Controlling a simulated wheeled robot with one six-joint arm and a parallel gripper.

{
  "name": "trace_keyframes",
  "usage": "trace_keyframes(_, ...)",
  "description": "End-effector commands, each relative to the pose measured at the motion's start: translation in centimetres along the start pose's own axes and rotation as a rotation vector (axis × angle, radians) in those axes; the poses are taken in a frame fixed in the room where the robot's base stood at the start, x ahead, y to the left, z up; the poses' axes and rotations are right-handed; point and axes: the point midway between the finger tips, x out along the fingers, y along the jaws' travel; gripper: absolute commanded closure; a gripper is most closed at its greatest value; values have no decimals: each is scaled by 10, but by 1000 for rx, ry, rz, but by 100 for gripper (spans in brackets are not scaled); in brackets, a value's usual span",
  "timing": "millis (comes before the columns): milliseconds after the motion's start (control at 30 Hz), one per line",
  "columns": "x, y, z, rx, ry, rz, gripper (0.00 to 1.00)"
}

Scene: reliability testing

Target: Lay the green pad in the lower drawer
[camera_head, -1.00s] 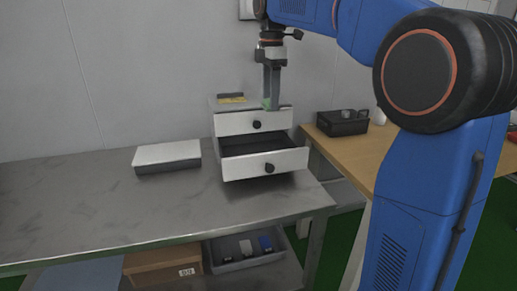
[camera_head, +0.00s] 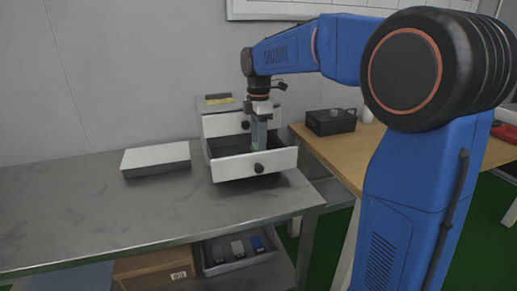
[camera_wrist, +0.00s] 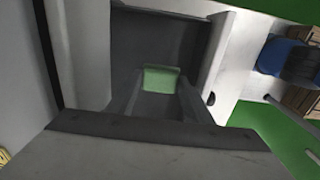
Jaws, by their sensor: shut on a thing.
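A small drawer cabinet (camera_head: 207,147) stands on the metal bench. Its lower drawer (camera_head: 228,168) is pulled out, with a white front, a dark knob and a dark inside. My gripper (camera_head: 257,146) points down into the open lower drawer, its tips behind the drawer front. It is shut on the green pad (camera_wrist: 160,79), which shows between the fingers in the wrist view, over the dark drawer floor. Only a sliver of green shows in the head view. Whether the pad touches the floor I cannot tell. The upper drawer (camera_head: 222,125) is just above, partly behind my gripper.
A white-topped box (camera_head: 155,157) lies left of the cabinet. A yellow item (camera_head: 219,99) lies on the cabinet top. A black bin (camera_head: 331,122) stands on the wooden table at right. A grey tray (camera_head: 225,265) and cardboard box (camera_head: 150,268) are on the shelf below. The bench's left is clear.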

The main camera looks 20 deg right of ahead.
Motion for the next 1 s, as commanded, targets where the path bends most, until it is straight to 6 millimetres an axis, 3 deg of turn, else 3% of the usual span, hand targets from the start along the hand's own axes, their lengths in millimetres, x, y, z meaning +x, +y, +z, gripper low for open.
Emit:
trace_keyframes(200, 25, 0, 0, 0, 0, -2, 75)
trace_keyframes(567, 28, 0, 0, 0, 0, -1, 75)
trace_keyframes(600, 28, 0, 0, 0, 0, -1, 47)
trace_keyframes(667, 28, 0, 0, 0, 0, -1, 35)
trace_keyframes(1000, 26, 0, 0, 0, 0, 0, 35)
